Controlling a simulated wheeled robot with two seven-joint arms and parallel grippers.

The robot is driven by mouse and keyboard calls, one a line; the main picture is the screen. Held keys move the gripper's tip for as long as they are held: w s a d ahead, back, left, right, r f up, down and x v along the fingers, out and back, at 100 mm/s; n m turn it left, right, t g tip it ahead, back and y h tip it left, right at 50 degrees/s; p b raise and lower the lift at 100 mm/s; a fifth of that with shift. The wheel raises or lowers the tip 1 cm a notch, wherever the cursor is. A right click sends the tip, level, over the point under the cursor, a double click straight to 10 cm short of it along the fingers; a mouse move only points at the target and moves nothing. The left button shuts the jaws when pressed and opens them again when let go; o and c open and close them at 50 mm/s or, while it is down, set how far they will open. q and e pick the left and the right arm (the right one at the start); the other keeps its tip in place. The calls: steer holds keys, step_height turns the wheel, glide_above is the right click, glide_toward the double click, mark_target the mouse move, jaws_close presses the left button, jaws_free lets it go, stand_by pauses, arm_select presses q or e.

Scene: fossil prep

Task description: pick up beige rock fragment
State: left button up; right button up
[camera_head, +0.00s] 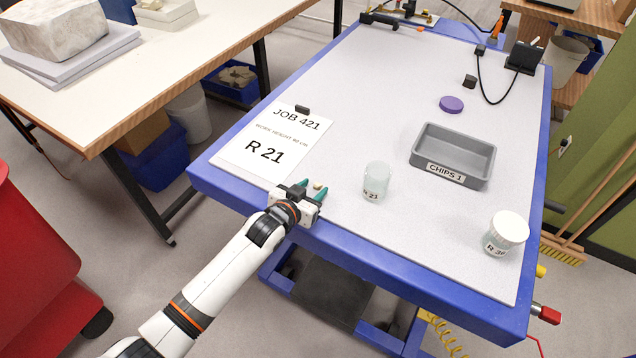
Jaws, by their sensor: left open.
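My left gripper (313,187) is at the near left edge of the blue-framed table, pointing away from me, with its teal fingers open. A small beige bit (318,185), which looks like the rock fragment, shows at the fingertips, between or just beyond them. It is too small to tell whether a finger touches it. My right gripper is not in view.
A clear jar (376,182) marked R 21 stands just right of the gripper. A grey tray (452,172) marked CHIPS 1, a white-lidded jar (506,235), a purple disc (451,104) and a job sheet (270,145) are on the table (400,245). The centre is clear.

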arm_select(q)
steer(key=shift+w+d+f, duration=0.15)
steer(key=shift+w, duration=0.15)
jaws_close()
stand_by(0.3)
